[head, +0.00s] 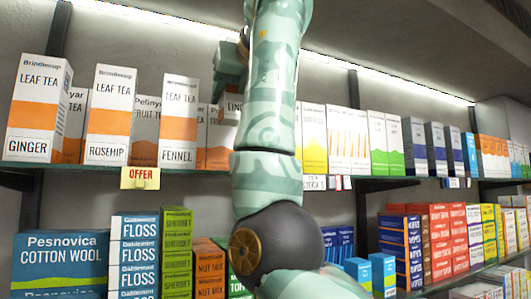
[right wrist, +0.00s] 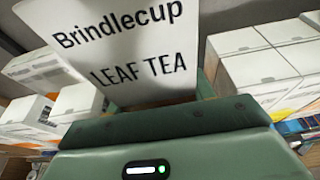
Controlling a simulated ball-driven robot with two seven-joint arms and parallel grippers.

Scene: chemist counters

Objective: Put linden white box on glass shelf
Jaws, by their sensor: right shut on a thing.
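The linden box (head: 232,106) is white; only its lower part shows in the head view, with the letters "LIN", left of my right arm. My right gripper (head: 230,66) is shut on it, above the shelf's front row. In the right wrist view the box (right wrist: 130,50) shows "Brindlecup LEAF TEA" right before the gripper; its lower part is hidden. The upper shelf (head: 400,183), with a dark front edge, runs across the head view; I cannot tell if it is glass. The box's bottom appears above the shelf. My left gripper is not in view.
Ginger (head: 36,110), rosehip (head: 108,115) and fennel (head: 178,120) tea boxes stand on the upper shelf at left, with more boxes behind. White boxes with coloured bands (head: 340,140) fill the right. Below stand cotton wool (head: 60,262) and floss (head: 134,255) boxes. My arm hides the middle.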

